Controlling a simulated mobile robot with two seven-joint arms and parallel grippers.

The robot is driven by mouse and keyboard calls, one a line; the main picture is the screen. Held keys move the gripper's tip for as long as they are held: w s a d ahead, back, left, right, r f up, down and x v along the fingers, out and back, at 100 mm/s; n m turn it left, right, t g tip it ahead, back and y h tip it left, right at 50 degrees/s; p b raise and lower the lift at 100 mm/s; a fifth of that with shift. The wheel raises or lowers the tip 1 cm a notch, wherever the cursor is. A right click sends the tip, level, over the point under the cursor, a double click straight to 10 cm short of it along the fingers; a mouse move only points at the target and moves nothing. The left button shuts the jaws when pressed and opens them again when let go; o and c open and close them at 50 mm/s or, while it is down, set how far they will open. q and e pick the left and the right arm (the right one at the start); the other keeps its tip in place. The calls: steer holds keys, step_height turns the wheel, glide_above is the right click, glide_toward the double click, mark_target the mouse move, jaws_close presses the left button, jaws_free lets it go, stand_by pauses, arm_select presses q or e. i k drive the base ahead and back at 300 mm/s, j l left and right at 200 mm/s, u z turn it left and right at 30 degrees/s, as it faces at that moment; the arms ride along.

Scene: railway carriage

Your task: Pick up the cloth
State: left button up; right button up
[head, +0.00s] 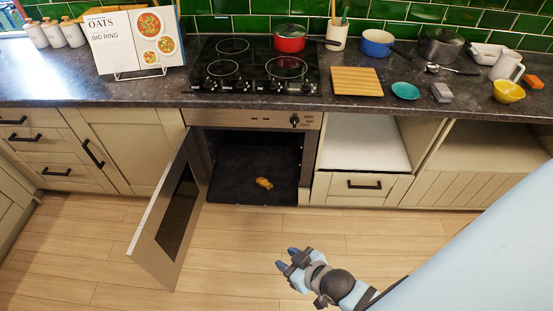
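A small crumpled golden-yellow thing (264,183) lies on the dark floor of the open oven (235,165). It is too small to tell whether it is the cloth, and I see no other clear cloth. My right gripper (286,259) is in front of the oven, above the wooden floor, below and right of the yellow thing in the picture. My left gripper is not in view.
The oven door (172,215) stands open to the left, sticking out into the room. The worktop (140,92) above holds an open cookbook (132,42), a hob (255,68), pots, a wooden board (357,81) and bowls. The floor (240,240) before the oven is clear.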

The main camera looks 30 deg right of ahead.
mark_target(441, 92)
steer(key=l+z, duration=0.1)
steer(key=z, duration=2)
